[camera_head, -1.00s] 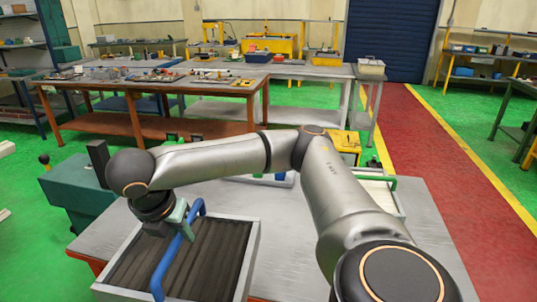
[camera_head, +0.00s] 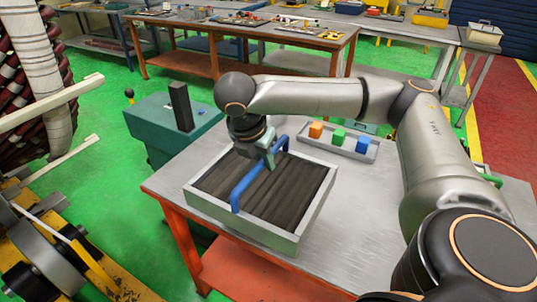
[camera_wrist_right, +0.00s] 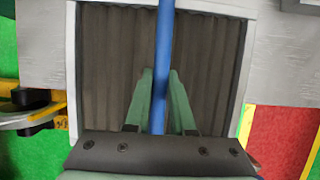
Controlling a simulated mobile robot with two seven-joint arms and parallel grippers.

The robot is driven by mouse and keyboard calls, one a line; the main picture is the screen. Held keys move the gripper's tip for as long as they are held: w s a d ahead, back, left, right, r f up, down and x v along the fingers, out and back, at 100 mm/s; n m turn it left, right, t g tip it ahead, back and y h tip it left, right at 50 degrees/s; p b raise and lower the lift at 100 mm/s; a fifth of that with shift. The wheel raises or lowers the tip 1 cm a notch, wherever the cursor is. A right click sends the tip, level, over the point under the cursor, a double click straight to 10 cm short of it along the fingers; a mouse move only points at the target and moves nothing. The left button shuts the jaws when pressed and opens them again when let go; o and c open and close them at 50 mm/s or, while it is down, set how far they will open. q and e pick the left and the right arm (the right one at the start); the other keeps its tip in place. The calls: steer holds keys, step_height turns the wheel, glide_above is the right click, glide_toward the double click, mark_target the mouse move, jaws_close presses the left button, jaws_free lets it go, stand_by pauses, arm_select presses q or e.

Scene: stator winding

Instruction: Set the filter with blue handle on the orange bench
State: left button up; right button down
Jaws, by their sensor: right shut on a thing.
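The filter with blue handle is a square grey frame (camera_head: 240,232) around dark pleats, at the left end of a grey-topped bench (camera_head: 390,228) with an orange-red frame. I cannot tell whether the filter touches the bench top. My right gripper (camera_head: 266,160) reaches down over the filter and is shut on its blue handle (camera_head: 245,186). In the right wrist view, the green fingers (camera_wrist_right: 160,100) stand on either side of the blue handle (camera_wrist_right: 161,50), with the pleats below. My left gripper is out of view.
A shallow grey tray with an orange, a green (camera_head: 338,136) and a blue block lies behind the filter. A teal cabinet (camera_head: 165,125) stands left of the bench. Yellow-black machinery (camera_head: 75,250) fills the lower left. Bare bench top lies right of the filter.

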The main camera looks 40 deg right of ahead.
steer(key=w+d+f, duration=0.1)
steer(key=w, duration=0.1)
steer(key=w+d+f, duration=0.1)
steer(key=w, duration=0.1)
steer(key=w+d, duration=0.1)
steer(key=w, duration=0.1)
steer(key=shift+w+d+f, duration=0.15)
steer(key=shift+f, duration=0.25)
steer(key=w+f, duration=0.1)
steer(key=w+d+f, duration=0.1)
steer(key=f, duration=0.1)
steer(key=w+d+f, duration=0.1)
steer(key=f, duration=0.1)
steer(key=shift+w, duration=0.35)
steer(key=shift+w+d+f, duration=0.25)
steer(key=shift+w+f, duration=0.15)
steer(key=shift+f, duration=0.2)
steer(key=shift+f+p, duration=0.45)
steer(key=shift+f, duration=1.1)
steer(key=c, duration=0.8)
jaws_free()
steer(key=shift+f, duration=0.1)
steer(key=shift+o, duration=0.2)
